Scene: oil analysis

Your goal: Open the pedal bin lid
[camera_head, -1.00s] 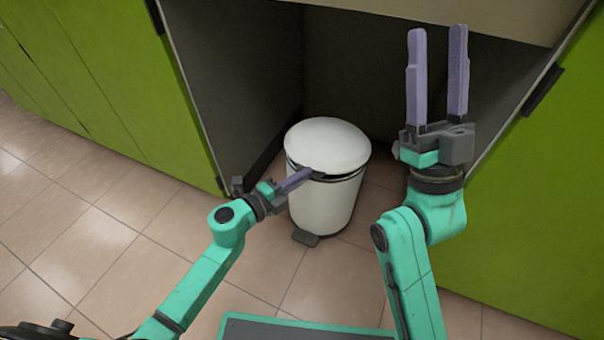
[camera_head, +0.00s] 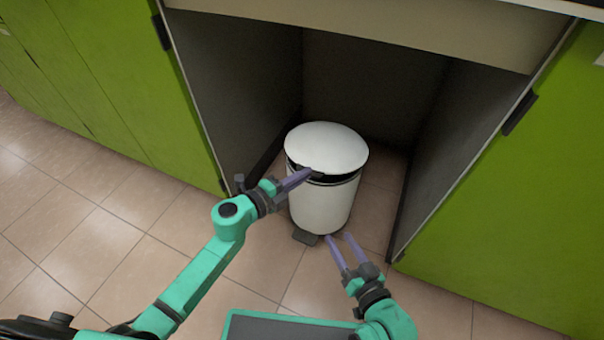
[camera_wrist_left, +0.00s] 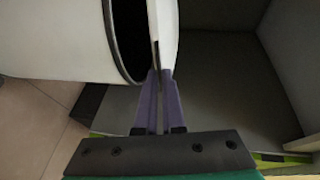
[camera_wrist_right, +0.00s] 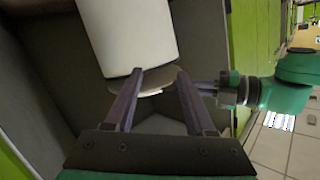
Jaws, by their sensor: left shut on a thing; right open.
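The white pedal bin (camera_head: 318,208) stands upright on the floor inside the open cabinet bay. Its rounded white lid (camera_head: 327,145) is tilted up a little at the front, with a dark gap under its rim. My left gripper (camera_head: 308,173) is shut on the lid's front edge. The left wrist view shows the lid (camera_wrist_left: 167,40) edge-on between the fingers (camera_wrist_left: 159,78), beside the dark opening of the bin (camera_wrist_left: 60,40). The dark pedal (camera_head: 305,237) sits at the bin's foot. My right gripper (camera_head: 338,238) is open and empty, in front of the bin's lower right side.
Grey side panels and green cabinet doors (camera_head: 110,80) (camera_head: 520,200) flank the bay. A counter edge (camera_head: 370,30) overhangs it. Tiled floor (camera_head: 80,230) is clear at the left. My left arm crosses the front left of the bin.

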